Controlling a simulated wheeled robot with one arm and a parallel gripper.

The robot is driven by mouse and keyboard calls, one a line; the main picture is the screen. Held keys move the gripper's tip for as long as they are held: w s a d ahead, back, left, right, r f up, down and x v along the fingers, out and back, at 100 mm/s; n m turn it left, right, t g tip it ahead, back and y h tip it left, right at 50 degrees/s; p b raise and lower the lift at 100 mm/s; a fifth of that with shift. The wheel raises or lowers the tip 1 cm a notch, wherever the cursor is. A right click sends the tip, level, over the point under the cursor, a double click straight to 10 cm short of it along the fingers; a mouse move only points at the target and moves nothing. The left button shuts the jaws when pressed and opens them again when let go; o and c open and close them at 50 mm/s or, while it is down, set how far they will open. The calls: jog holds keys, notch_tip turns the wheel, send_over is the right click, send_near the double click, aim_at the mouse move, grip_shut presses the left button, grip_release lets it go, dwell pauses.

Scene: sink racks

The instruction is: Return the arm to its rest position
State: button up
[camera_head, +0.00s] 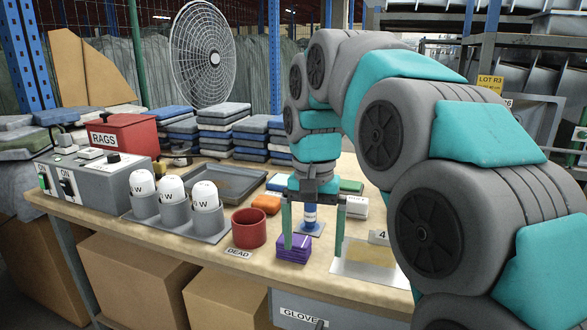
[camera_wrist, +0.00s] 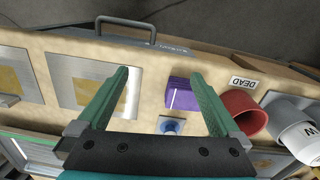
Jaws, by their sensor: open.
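My gripper (camera_head: 312,224) hangs from my grey and teal arm over the front part of the workbench in the head view. Its two green fingers are apart and nothing is between them. In the wrist view my gripper (camera_wrist: 165,88) also shows open, pointing toward the bench's front edge. A purple block (camera_head: 293,247) stands on the bench near the left finger; it also shows in the wrist view (camera_wrist: 180,93). A blue item on a small base (camera_head: 310,220) stands just behind, partly hidden by the fingers.
A red cup (camera_head: 249,227) and a rack of white-topped bottles (camera_head: 173,190) stand to the left. A grey tray (camera_head: 220,180), folded cloth stacks (camera_head: 222,123) and a red RAGS box (camera_head: 122,132) are behind. A metal plate (camera_head: 368,265) lies to the right. A fan (camera_head: 203,53) stands at the back.

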jog(key=s+d+f+n, duration=0.1)
jog(key=s+d+f, duration=0.3)
jog(key=s, duration=0.5)
jog(key=s+d+f+n+g, duration=0.1)
jog(key=s+d+f, duration=0.2)
jog(key=s+f, duration=0.5)
jog(key=s+d+f+n, duration=0.1)
jog(key=s+d+f, duration=0.3)
jog(key=s, duration=0.6)
notch_tip(320, 180, down, 2)
jog(key=shift+s+d+f, duration=0.1)
jog(key=shift+s+d, duration=0.1)
jog(key=shift+d, duration=0.15)
